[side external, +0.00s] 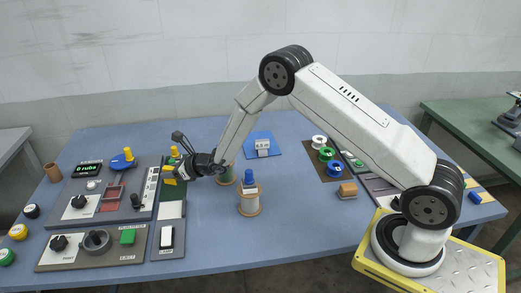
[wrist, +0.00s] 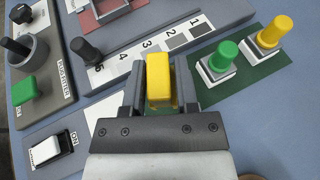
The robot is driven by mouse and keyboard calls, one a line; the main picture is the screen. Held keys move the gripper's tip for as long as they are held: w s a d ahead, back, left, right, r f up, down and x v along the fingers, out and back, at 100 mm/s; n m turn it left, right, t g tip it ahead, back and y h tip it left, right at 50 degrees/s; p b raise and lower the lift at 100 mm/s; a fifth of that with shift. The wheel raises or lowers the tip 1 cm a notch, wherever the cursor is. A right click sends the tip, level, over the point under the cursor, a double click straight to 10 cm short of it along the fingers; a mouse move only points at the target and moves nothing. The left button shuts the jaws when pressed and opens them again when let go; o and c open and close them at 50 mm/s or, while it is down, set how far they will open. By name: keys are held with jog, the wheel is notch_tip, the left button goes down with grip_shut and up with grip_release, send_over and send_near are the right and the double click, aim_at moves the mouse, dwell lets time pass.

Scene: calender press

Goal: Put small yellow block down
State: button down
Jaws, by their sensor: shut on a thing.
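The small yellow block (wrist: 158,80) is between the two fingers of my gripper (wrist: 158,88) in the wrist view, and the gripper is shut on it. Its lower part is hidden by the fingers and palm. In the side view my gripper (side external: 175,172) hangs at the left of the table, beside the switch panels. I cannot tell the block's exact height above the surface below it.
A numbered strip (wrist: 150,55) with a black lever lies just beyond the gripper. A green button (wrist: 221,54) and a yellow knob (wrist: 270,32) stand at right on a green plate. A white rocker switch (wrist: 51,150) is at left. A blue-topped spool (side external: 249,200) stands nearby.

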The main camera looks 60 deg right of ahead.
aim_at(174, 191)
jog(key=shift+w+f, duration=0.2)
jog(key=shift+f, duration=0.05)
jog(key=shift+w+f, duration=0.15)
jog(key=shift+f, duration=1.55)
jog(key=shift+f, duration=0.1)
jog(key=shift+c, duration=1.8)
grip_release()
